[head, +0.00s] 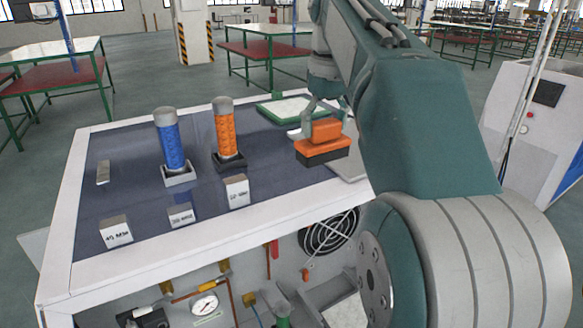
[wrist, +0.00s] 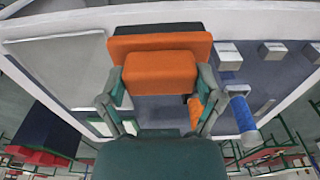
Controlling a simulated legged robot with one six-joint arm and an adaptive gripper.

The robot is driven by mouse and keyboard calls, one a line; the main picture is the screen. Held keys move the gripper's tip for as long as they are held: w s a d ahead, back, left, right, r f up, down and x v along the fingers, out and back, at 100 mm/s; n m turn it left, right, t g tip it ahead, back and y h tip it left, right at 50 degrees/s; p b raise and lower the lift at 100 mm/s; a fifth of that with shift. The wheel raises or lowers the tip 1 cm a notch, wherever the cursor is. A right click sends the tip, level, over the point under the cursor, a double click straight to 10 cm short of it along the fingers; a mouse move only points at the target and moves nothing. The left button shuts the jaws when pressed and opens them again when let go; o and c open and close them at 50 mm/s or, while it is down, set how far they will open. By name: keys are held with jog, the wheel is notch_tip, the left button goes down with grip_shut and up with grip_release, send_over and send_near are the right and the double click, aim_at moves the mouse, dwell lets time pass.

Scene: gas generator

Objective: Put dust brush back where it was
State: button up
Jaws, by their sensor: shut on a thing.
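The dust brush (head: 323,147) has an orange body and dark bristles on its underside. My gripper (head: 322,112) is shut on its raised orange handle and holds it above the right part of the table top. In the wrist view the orange brush (wrist: 160,70) sits between the two fingers of my gripper (wrist: 160,88). The bristles show there only as a dark strip at the far edge. From the head view I cannot tell exactly how high the brush is above the surface.
The white-edged table (head: 110,262) has a dark blue top. An orange cylinder (head: 228,128) and a blue cylinder (head: 170,140) stand in square holders left of the brush. Small labelled blocks (head: 116,230) line the front. A green-rimmed tray (head: 268,112) lies behind; a grey plate (head: 352,166) lies at right.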

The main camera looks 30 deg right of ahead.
jog(key=shift+w+d+f, duration=0.1)
jog(key=shift+w+f, duration=5.55)
jog(key=shift+f, duration=0.25)
jog(key=shift+f, duration=0.1)
jog(key=o, duration=1)
jog(key=r, duration=1.2)
jog(key=shift+s+r, duration=0.1)
jog(key=shift+s, duration=0.3)
